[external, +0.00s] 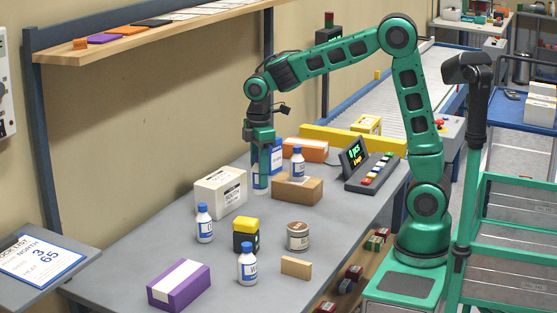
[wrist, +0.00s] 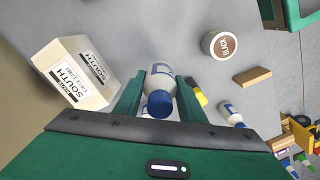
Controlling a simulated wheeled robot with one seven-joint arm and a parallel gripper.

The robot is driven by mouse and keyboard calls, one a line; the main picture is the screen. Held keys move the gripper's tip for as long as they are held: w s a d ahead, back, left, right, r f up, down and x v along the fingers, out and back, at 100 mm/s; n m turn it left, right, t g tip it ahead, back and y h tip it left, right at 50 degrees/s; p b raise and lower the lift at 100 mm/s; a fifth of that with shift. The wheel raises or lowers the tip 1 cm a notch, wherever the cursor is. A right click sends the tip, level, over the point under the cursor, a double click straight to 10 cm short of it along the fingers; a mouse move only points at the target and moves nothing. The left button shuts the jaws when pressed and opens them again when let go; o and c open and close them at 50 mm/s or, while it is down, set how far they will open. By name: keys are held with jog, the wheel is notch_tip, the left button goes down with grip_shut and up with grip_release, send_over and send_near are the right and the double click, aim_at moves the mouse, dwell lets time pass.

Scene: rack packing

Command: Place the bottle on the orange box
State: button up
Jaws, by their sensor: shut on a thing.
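My gripper (external: 262,160) points down over the far part of the grey table, shut on a white bottle (external: 260,183) whose white lower end shows below the fingers. In the wrist view the bottle (wrist: 160,78) with its blue cap lies between the two fingers of my gripper (wrist: 158,90). The orange box (external: 316,153) with a pale band lies on the table to the right of my gripper, partly hidden by another bottle. It is not seen in the wrist view.
A white box (external: 220,192) stands left of my gripper. A brown box (external: 298,189) stands to its right, with a blue-capped bottle (external: 298,163) on or behind it. Two more bottles, a yellow-black block (external: 246,235), a can (external: 298,237) and a purple box (external: 179,286) stand nearer.

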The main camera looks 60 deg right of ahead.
jog(key=w+d+r+m, duration=0.1)
jog(key=w+d+m, duration=0.25)
jog(key=d, duration=0.35)
jog(key=w+d+r+m, duration=0.15)
jog(key=w+d, duration=0.25)
jog(key=d, duration=0.4)
jog(key=m, duration=1)
send_over(320, 145)
notch_tip(320, 145, down, 5)
jog(key=shift+f, duration=2.05)
jog(key=shift+f, duration=0.1)
jog(key=o, duration=1.1)
